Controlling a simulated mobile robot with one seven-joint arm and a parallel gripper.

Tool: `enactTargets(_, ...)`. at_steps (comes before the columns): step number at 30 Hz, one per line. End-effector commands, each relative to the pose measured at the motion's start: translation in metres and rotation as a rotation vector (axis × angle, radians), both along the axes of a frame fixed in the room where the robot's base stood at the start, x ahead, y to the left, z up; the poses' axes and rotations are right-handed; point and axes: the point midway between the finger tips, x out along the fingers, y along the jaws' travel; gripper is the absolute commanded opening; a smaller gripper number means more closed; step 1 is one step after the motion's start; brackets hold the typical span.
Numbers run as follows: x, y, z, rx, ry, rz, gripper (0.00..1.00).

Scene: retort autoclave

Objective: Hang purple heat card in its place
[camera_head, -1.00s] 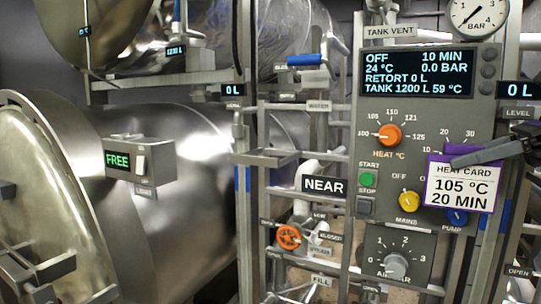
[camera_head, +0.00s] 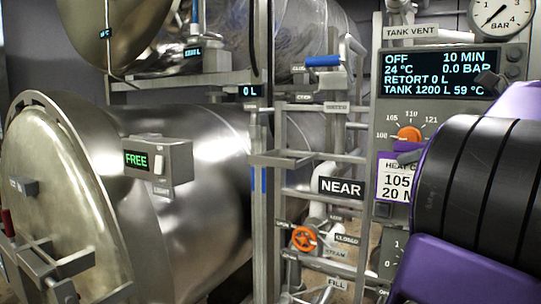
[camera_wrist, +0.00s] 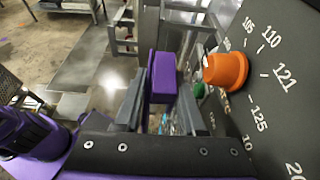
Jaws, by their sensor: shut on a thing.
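The purple heat card (camera_head: 394,184) has a purple border and a white face with black print, of which "105" and "20 M" show in the head view. It is upright in front of the control panel (camera_head: 392,103), below the orange heat knob (camera_head: 409,134). In the wrist view the card shows nearly edge-on as a purple strip (camera_wrist: 162,72). My gripper (camera_wrist: 160,98) is shut on it, with a grey finger on each side. The orange knob (camera_wrist: 225,70) is close to the right. My arm hides the card's right part. I cannot make out a hanging place.
A grey bracket (camera_head: 283,159) and the NEAR sign (camera_head: 340,187) stand left of the panel. Pipes and an orange valve wheel (camera_head: 304,239) are lower down. The steel retort (camera_head: 205,215) with its FREE box (camera_head: 160,160) fills the left.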

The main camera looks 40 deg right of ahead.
Motion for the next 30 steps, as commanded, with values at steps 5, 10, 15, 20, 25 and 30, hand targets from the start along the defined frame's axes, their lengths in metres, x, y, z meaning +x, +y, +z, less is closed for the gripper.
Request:
enactTargets(5,0.012,0.006,0.001,-0.002,-0.001,0.004,0.0)
enactTargets(10,0.021,0.009,0.0,0.001,0.0,0.004,0.0)
enactTargets(15,0.029,0.012,0.001,-0.002,-0.001,0.004,0.0)
enactTargets(20,0.041,0.019,0.002,-0.004,-0.004,0.005,0.0)
enactTargets(25,0.079,0.035,0.002,-0.004,-0.005,0.005,0.0)
enactTargets(30,0.12,0.051,0.002,-0.004,-0.003,0.004,0.0)
